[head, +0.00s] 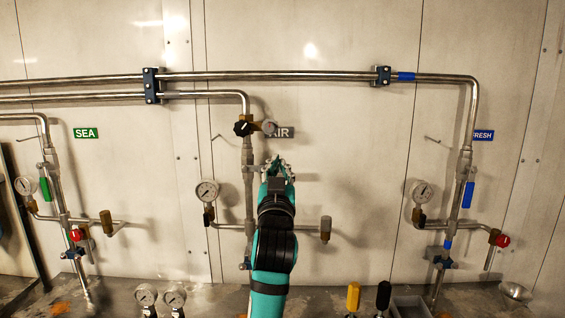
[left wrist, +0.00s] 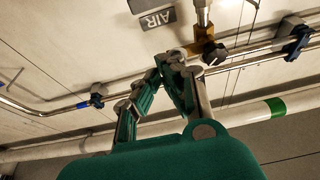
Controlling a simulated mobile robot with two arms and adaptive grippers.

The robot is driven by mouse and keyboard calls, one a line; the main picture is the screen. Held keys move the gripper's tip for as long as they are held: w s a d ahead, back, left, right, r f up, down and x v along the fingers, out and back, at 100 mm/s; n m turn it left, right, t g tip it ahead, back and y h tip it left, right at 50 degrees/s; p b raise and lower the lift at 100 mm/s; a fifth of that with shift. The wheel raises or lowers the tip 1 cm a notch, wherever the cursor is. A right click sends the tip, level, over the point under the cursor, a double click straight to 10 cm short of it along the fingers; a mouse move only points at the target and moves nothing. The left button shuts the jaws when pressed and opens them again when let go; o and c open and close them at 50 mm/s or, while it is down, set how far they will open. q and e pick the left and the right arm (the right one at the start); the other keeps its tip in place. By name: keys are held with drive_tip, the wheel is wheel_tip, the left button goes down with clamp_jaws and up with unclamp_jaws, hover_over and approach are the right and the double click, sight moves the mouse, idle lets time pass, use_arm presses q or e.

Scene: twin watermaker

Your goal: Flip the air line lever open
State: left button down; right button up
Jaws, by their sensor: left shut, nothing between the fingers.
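The air line pipe (head: 248,185) runs down the wall in the middle of the head view, beside the grey AIR sign (head: 281,132). A black knob (head: 243,128) and a small round fitting (head: 268,127) sit near its top. My left gripper (head: 277,163) is shut and empty, just right of the pipe and below the sign. In the left wrist view its fingertips (left wrist: 172,60) are close together near a brass fitting (left wrist: 212,54), with the AIR sign (left wrist: 157,18) beyond. I cannot make out the air lever; my gripper and arm cover part of this line. My right gripper is out of view.
A pressure gauge (head: 207,191) and a side branch with a grey-capped valve (head: 326,229) flank my arm. The SEA line has a green lever (head: 44,188); the FRESH line has a blue lever (head: 468,195). Yellow (head: 353,296) and black (head: 383,295) handles stand below.

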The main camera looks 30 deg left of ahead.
use_arm(q)
drive_tip(key=p+x, duration=0.4)
drive_tip(key=x, duration=0.6)
drive_tip(key=shift+f, duration=1.95)
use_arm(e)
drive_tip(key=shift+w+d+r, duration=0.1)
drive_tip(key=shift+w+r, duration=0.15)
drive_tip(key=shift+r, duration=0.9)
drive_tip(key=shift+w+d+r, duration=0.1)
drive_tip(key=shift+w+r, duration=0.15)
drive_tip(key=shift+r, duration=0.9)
use_arm(q)
drive_tip(key=shift+w, duration=0.1)
drive_tip(key=shift+f+p, duration=0.1)
drive_tip(key=shift+p, duration=0.2)
drive_tip(key=shift+f+m+h, duration=0.2)
drive_tip(key=shift+m+h, duration=0.2)
drive_tip(key=shift+m, duration=0.1)
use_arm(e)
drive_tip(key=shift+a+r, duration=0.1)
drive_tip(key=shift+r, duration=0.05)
